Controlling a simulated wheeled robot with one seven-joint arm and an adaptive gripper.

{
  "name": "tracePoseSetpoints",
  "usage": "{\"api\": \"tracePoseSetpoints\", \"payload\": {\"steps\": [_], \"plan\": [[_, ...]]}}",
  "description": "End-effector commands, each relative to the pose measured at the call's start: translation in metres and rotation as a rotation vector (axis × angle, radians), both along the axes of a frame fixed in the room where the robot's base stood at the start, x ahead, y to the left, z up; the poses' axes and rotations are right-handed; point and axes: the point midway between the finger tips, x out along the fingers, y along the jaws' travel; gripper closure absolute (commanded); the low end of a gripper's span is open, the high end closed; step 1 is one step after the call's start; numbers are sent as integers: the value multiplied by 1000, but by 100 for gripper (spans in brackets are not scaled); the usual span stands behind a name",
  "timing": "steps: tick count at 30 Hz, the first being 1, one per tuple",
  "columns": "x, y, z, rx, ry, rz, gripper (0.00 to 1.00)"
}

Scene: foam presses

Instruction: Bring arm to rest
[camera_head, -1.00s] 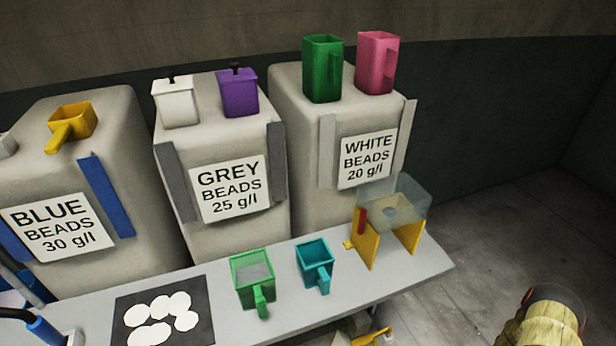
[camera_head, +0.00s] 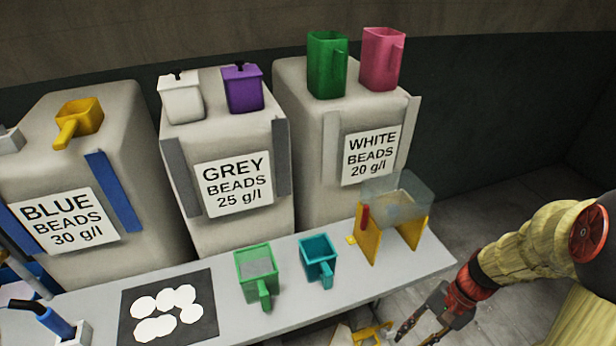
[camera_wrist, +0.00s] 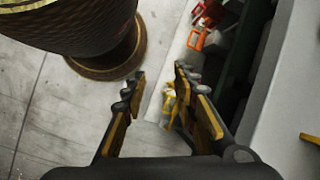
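My gripper (camera_head: 422,322) is at the lower right in the head view, off the right front corner of the table and below its top. Its fingers also show in the wrist view (camera_wrist: 158,85), spread apart with nothing between them. The gripper is open and empty, pointing down toward the floor. My arm comes in from the right edge in a yellowish sleeve.
The table (camera_head: 420,265) holds a green scoop (camera_head: 257,275), a teal scoop (camera_head: 318,258), a clear hopper on yellow supports (camera_head: 370,235) and a black mat (camera_head: 205,325). Labelled bead sacks stand behind. Yellow items (camera_head: 372,335) lie below the table. Floor at right is clear.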

Motion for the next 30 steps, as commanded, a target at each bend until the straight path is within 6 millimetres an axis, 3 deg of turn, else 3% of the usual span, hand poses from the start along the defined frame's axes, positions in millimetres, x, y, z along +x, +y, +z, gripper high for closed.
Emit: {"api": "tracePoseSetpoints", "payload": {"steps": [3, 14, 21, 27, 30], "plan": [[-7, 0, 39, -107, -83, 138, 71], [-26, 6, 143, -395, -350, 464, 71], [-36, 31, 211, -518, -578, 585, 71], [-41, 54, 256, -552, -741, 632, 71], [-43, 63, 264, -552, -776, 654, 71]]}}
